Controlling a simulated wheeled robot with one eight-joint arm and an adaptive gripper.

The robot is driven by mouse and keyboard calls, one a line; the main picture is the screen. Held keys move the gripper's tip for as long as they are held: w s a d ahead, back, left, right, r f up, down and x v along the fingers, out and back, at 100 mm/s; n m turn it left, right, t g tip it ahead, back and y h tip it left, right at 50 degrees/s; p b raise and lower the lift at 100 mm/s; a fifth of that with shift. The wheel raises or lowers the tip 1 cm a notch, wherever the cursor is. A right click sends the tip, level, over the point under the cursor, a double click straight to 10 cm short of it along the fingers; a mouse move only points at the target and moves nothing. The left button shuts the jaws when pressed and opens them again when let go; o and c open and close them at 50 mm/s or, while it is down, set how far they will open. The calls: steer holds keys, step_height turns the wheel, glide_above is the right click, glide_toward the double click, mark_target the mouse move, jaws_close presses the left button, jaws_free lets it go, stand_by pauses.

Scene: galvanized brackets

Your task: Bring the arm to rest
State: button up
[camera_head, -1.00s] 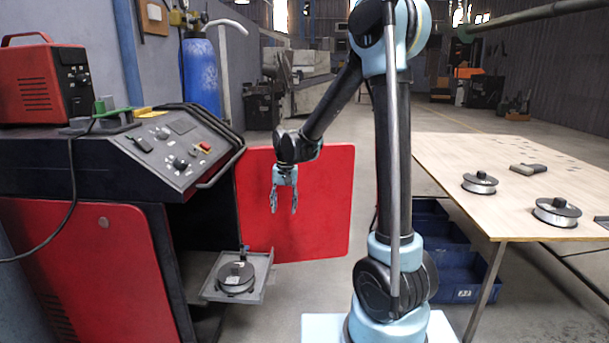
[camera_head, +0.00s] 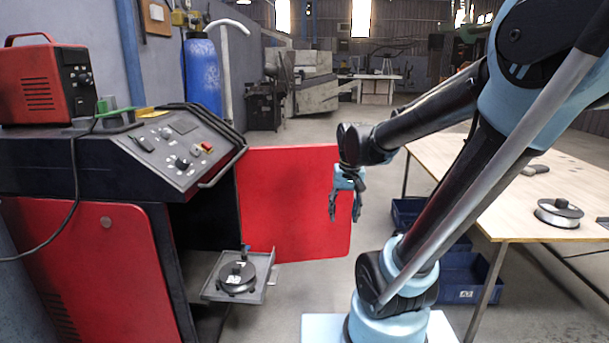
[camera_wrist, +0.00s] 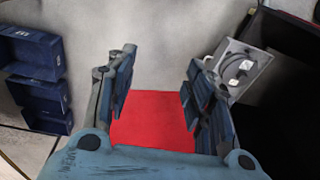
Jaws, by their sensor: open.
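My gripper (camera_head: 345,212) hangs in the air with its fingers pointing down, in front of the right edge of the open red door (camera_head: 290,205). In the wrist view my gripper (camera_wrist: 160,95) has its two fingers well apart and nothing between them; the red door (camera_wrist: 155,120) shows below and between them. My arm leans to the right in the head view and hides part of the table.
The black machine's pulled-out tray (camera_head: 262,290) holds a dark spool (camera_head: 237,277). A wooden table (camera_head: 500,215) with a spool (camera_head: 558,212) stands right. Blue bins (camera_head: 470,275) sit under it. A red welder (camera_head: 48,82) stands on the machine. Floor beyond the door is clear.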

steer(key=s+d+f, duration=0.3)
steer(key=s, duration=0.3)
steer(key=s+d+f, duration=0.2)
steer(key=s+d, duration=0.1)
steer(key=s, duration=0.3)
steer(key=shift+s+d+f+t, duration=0.15)
steer(key=shift+d+f+t, duration=0.15)
steer(key=shift+d+f, duration=0.1)
steer(key=shift+w+f, duration=0.2)
steer(key=shift+w, duration=0.2)
